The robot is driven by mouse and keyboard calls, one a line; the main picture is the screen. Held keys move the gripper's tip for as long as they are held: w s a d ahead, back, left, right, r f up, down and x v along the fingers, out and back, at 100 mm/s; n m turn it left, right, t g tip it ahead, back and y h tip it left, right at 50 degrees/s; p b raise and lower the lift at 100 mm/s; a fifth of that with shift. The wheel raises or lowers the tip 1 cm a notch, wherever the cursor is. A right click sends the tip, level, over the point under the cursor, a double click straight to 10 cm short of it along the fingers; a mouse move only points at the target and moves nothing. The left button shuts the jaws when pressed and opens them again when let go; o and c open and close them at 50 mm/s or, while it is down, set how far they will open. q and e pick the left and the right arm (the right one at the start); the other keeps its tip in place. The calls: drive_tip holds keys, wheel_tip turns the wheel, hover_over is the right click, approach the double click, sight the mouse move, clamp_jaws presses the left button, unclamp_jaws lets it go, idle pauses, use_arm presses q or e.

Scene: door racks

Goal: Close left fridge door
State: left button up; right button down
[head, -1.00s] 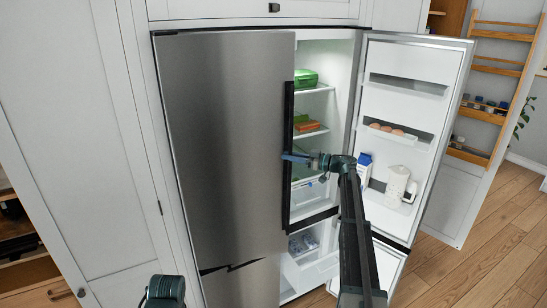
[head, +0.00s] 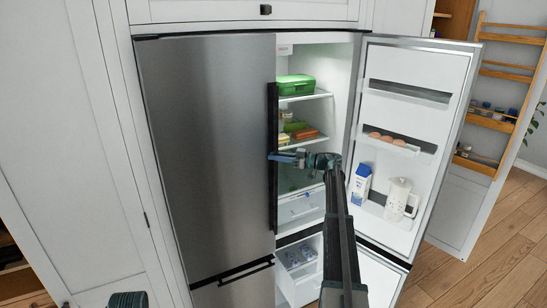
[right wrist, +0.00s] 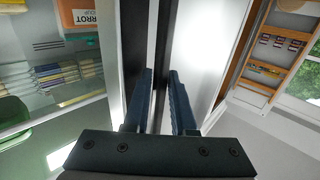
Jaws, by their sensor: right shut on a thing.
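The left fridge door (head: 205,140) is a tall steel panel in the head view. It looks closed or nearly so; a small remaining gap is hard to judge. Its long black handle (head: 272,205) runs down the right edge. My right gripper (head: 272,157) is at the middle of this handle, shut on it, with its arm reaching up from below. In the right wrist view, the two blue fingers (right wrist: 158,100) stand either side of a dark upright strip. Only a dark piece of my left arm shows at the bottom left; its gripper is out of view.
The right fridge door (head: 412,140) stands wide open, holding eggs, a milk carton (head: 360,184) and a white jug (head: 398,199). Lit shelves with a green box (head: 295,85) show between the doors. A lower drawer (head: 300,262) is exposed. Wooden floor (head: 480,265) lies clear at right.

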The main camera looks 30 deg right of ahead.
drive_tip(key=shift+w+d+r, duration=0.15)
drive_tip(key=shift+w, duration=0.15)
drive_tip(key=c, duration=0.9)
unclamp_jaws()
drive_tip(key=v, duration=1.4)
drive_tip(key=shift+s, duration=0.2)
